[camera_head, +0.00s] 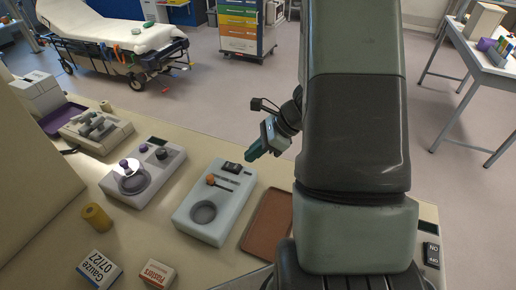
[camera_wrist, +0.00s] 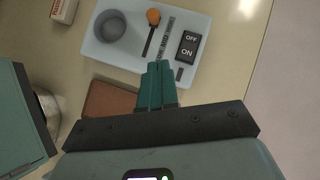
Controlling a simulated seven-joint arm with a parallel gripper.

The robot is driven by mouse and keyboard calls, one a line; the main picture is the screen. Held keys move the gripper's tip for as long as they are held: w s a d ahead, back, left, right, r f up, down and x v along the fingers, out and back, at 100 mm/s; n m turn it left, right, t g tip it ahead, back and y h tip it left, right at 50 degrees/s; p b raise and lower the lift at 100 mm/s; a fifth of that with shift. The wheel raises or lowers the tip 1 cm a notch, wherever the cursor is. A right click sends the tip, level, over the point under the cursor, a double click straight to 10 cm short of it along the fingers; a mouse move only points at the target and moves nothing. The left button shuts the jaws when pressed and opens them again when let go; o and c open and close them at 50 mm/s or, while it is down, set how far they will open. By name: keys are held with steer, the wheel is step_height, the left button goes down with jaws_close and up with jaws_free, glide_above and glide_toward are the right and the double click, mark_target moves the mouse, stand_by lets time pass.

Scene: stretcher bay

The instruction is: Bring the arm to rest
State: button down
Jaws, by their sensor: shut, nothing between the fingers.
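My gripper (camera_head: 254,155) is at the end of my arm, raised above the far edge of the counter, near the light device with the OFF/ON switch. Its two green fingers are together and hold nothing; they also show in the wrist view (camera_wrist: 158,72). In the wrist view the fingertips lie over the near edge of the light device. Much of the head view's right side is hidden by my own arm.
The light device (camera_head: 188,228) has a round recess, an orange-knobbed slider and a switch (camera_wrist: 189,46). A brown tray (camera_head: 262,232) is beside it. A grey device (camera_head: 120,188), a yellow roll (camera_head: 96,216) and boxes (camera_head: 101,267) stand left.

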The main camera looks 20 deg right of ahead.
steer(key=shift+v, duration=1)
steer(key=s+a+r+n+h, duration=0.1)
steer(key=s+a+r+n, duration=0.1)
steer(key=a+r+n, duration=0.3)
steer(key=s+r+n, duration=0.3)
steer(key=r, duration=0.5)
steer(key=s+a+r+n+h, duration=0.1)
steer(key=s+a+r+n, duration=0.15)
steer(key=r, duration=0.35)
steer(key=s+r+n+t+h, duration=0.3)
steer(key=s+r+n+h, duration=0.2)
steer(key=s+r+n, duration=0.4)
steer(key=shift+s+a+n+h, duration=0.3)
steer(key=shift+s+n, duration=0.7)
steer(key=shift+n, duration=0.25)
